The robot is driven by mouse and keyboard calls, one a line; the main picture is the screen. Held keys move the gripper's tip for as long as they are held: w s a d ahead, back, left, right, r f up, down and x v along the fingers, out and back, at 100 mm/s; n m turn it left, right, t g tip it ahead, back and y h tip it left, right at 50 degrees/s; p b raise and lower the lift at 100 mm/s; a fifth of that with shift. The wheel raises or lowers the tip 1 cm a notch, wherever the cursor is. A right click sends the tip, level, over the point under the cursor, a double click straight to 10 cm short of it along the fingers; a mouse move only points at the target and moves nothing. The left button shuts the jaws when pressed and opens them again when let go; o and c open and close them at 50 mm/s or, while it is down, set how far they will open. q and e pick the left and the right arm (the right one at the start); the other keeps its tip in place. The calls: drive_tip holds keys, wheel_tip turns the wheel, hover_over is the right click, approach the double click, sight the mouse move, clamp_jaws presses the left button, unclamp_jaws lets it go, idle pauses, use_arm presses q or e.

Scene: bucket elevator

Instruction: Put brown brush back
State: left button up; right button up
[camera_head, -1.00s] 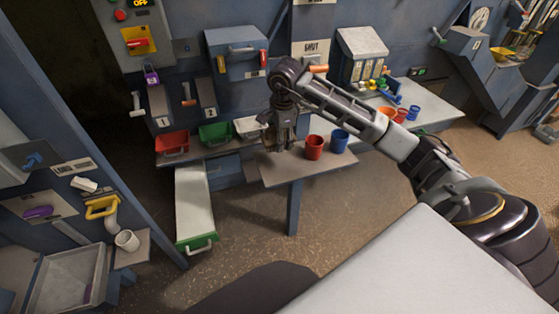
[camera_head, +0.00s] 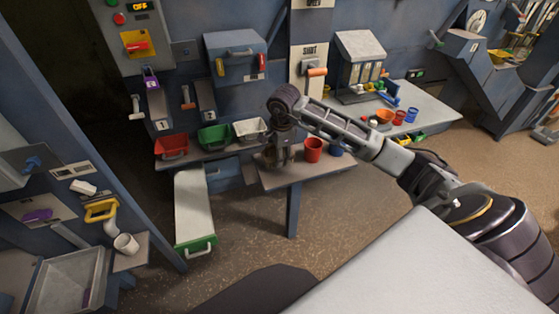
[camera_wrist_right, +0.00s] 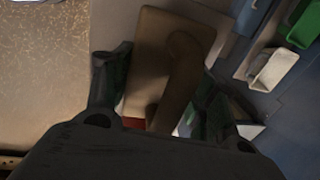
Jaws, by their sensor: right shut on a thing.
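The brown brush (camera_wrist_right: 165,65) shows in the right wrist view as a brown block with a rounded handle, between the two fingers of my right gripper (camera_wrist_right: 160,95). The gripper is shut on it. In the head view my right gripper (camera_head: 278,160) points down at the left end of the small grey shelf (camera_head: 290,180), left of the red cup (camera_head: 313,150). The brush is mostly hidden there by the gripper, and I cannot tell whether it touches the shelf. My left gripper is in neither view.
A blue cup (camera_head: 336,151) stands partly behind my arm. Red (camera_head: 172,147), green (camera_head: 214,137) and white (camera_head: 250,129) bins line the ledge left of the gripper. A pale chute with a green end (camera_head: 194,210) lies below them. Several small cups stand on the right-hand bench (camera_head: 430,112).

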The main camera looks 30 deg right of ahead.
drive_tip(key=shift+f, duration=1.65)
drive_tip(key=shift+f, duration=0.15)
drive_tip(key=o, duration=0.9)
drive_tip(key=r, duration=0.4)
drive_tip(key=s+r, duration=0.1)
drive_tip(key=r, duration=0.7)
drive_tip(key=shift+s+a+r, duration=0.1)
drive_tip(key=shift+s+a, duration=0.1)
drive_tip(key=shift+s, duration=0.2)
